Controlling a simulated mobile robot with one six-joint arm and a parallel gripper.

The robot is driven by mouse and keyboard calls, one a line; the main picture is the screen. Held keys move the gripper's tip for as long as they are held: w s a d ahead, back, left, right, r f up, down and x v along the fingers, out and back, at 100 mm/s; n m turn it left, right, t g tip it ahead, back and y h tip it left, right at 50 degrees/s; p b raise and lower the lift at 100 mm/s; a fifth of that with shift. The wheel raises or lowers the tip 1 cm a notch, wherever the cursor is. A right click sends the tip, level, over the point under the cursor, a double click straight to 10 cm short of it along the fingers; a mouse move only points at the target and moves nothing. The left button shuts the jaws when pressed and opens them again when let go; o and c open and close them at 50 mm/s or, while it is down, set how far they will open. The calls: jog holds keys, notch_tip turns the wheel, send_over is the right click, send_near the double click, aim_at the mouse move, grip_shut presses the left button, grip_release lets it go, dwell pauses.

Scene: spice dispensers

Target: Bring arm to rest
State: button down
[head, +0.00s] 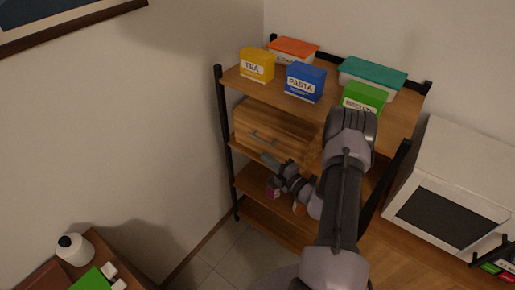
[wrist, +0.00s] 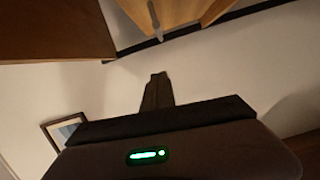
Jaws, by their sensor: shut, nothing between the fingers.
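My gripper (head: 266,159) is in front of the shelf unit in the head view, just below the wooden drawer (head: 268,138) and its handle. In the wrist view its fingers (wrist: 158,78) are together with nothing between them. My arm rises from the bottom of the head view, bends above the shelf's right side and folds back down to the gripper. The arm hides part of the lower shelves. A drawer handle (wrist: 154,15) shows at the top of the wrist view, beyond the fingertips.
The shelf top (head: 412,108) holds a yellow tea box (head: 257,64), a blue pasta box (head: 305,82), a green biscuits box (head: 364,98) and two lidded containers. A microwave (head: 450,190) stands at right. A small table (head: 112,262) is at lower left. Floor is clear between.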

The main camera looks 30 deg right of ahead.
jog(key=s+a+r+n+g+y+b, duration=0.15)
jog(key=a+r+n+g+y, duration=0.3)
jog(key=a+r+n, duration=0.45)
jog(key=s+a+r+n+g+y+b, duration=0.1)
jog(key=a+r+n+g+y+b, duration=0.35)
jog(key=a+n, duration=0.65)
jog(key=s+a+r+n+g+h+b, duration=0.25)
jog(key=s+a+n+g, duration=0.45)
jog(key=s+a+n, duration=0.75)
jog(key=s+d+r+n+t+h+b, duration=0.1)
jog(key=s+d+n+t+h, duration=0.3)
jog(key=n, duration=1.1)
jog(key=shift+s+d+r+h+b, duration=0.15)
jog(key=shift+s+d+h+b, duration=0.9)
jog(key=shift+s, duration=0.75)
jog(key=shift+a, duration=0.1)
